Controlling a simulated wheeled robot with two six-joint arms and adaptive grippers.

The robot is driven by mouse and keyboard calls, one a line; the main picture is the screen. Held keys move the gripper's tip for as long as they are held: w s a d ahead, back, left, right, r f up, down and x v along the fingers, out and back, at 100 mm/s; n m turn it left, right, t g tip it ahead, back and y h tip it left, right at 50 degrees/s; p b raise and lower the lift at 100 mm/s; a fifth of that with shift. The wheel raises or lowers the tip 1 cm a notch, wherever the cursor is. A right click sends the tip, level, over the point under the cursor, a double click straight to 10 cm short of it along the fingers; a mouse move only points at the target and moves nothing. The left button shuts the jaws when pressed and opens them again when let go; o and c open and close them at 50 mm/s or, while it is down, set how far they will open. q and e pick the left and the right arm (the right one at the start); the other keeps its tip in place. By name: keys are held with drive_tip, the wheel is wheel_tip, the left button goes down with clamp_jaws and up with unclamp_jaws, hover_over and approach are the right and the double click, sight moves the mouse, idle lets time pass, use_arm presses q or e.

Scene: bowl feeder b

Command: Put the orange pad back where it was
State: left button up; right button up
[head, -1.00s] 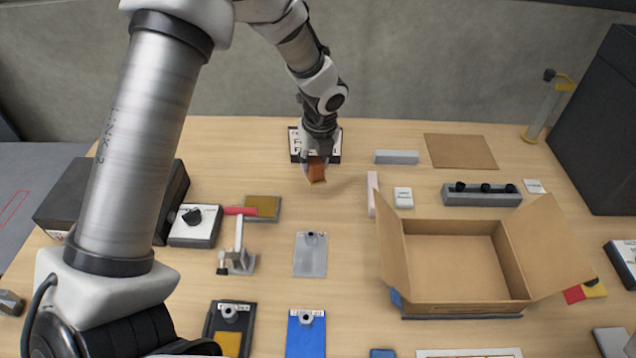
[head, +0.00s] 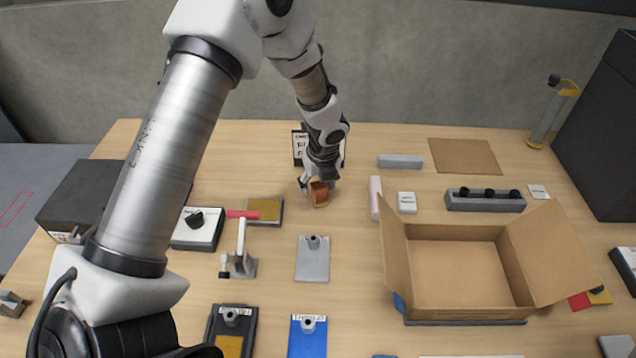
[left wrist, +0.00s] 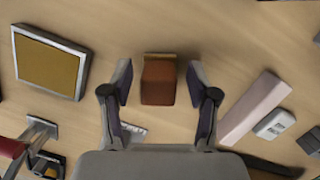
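The orange pad (head: 320,194), a small orange-brown block with a tan edge, is at my left gripper (head: 318,184) in the back middle of the table. In the left wrist view the pad (left wrist: 158,82) sits between the two fingers of my left gripper (left wrist: 159,92), with a visible gap on each side. The left gripper is open around it, not touching it. The pad appears to rest on the table, but its underside is hidden. My right gripper is not in view.
A framed yellow-brown plate (head: 265,211) and a red-handled clamp (head: 240,255) stand to the left. A pink bar (head: 375,198) and white box (head: 407,203) lie right. An open carton (head: 455,270) is further right. A sign (head: 299,148) stands behind the gripper.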

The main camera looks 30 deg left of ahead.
sight(322, 188)
use_arm(q)
wheel_tip(322, 188, up, 12)
drive_tip(key=s+d, duration=0.1)
drive_tip(key=d, duration=0.1)
drive_tip(key=shift+p, duration=0.4)
drive_tip(key=shift+s+r, duration=0.1)
